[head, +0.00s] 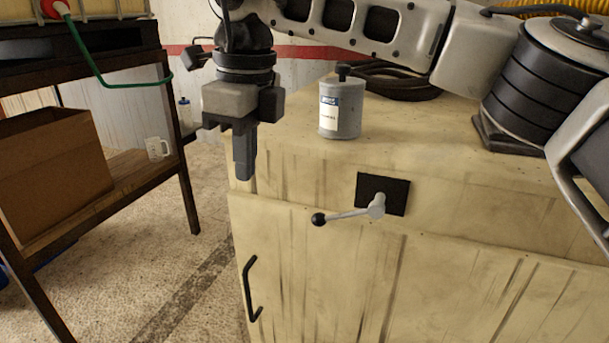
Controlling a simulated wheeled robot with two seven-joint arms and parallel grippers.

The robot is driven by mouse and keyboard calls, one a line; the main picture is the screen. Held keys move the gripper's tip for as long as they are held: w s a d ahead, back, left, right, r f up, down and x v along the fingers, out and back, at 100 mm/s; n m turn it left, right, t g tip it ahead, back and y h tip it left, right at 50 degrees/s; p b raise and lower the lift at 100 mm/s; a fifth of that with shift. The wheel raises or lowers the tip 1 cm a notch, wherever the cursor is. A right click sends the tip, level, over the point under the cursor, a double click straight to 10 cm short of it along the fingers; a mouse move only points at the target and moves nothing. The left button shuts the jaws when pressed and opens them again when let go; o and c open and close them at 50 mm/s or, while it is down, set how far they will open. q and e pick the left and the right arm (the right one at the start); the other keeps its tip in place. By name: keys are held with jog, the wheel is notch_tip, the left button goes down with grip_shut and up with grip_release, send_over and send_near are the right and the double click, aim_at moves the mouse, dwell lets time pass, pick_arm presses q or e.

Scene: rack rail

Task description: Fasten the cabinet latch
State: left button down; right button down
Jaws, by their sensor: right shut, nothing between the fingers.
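The cabinet (450,220) is a pale, worn wooden unit with a door (330,275) in its front and a black curved door handle (251,288) at the door's left. The latch (350,214) is a light grey lever on a black plate (398,193) above the door. Its lever points left, dips slightly and ends in a black ball knob. My right gripper (244,172) hangs fingers-down near the cabinet's front left corner, up and left of the knob and apart from it. Its fingers are shut and empty. My left gripper is not in view.
A grey labelled canister (340,108) stands on the cabinet top, with a coiled dark hose (395,82) behind it. A black ribbed cylinder (545,85) stands at the right. A shelf at left holds a cardboard box (55,165) and a white mug (156,148). The floor before the shelf is clear.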

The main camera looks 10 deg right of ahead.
jog(key=s+a+f+g+y, duration=0.5)
jog(key=s+a+f, duration=0.2)
jog(key=a+f, duration=0.15)
jog(key=s+a+r+m+g+y, duration=0.3)
jog(key=s+a+g+y, duration=0.15)
jog(key=a+y, duration=0.4)
jog(key=w+d+f+m+t+y, duration=0.3)
jog(key=w+d+m+t, duration=0.15)
jog(key=m+t, duration=0.7)
jog(key=w+d+f+m+t+y, duration=0.3)
jog(key=d+m+t, duration=0.3)
jog(key=m+t, duration=0.55)
jog(key=d+f+m+t+h, duration=0.3)
jog(key=d+f+m+h, duration=0.65)
jog(key=f+m, duration=0.2)
jog(key=s+d+f+m+g+h, duration=0.3)
jog(key=s+d+f, duration=0.3)
jog(key=f, duration=0.3)
jog(key=s+d+f+m+g+h, duration=0.4)
jog(key=s+d+f+m, duration=0.2)
jog(key=s+f, duration=0.2)
jog(key=shift+s+d+f+h, duration=0.35)
jog(key=shift+d+f+h, duration=0.05)
jog(key=shift+f, duration=0.55)
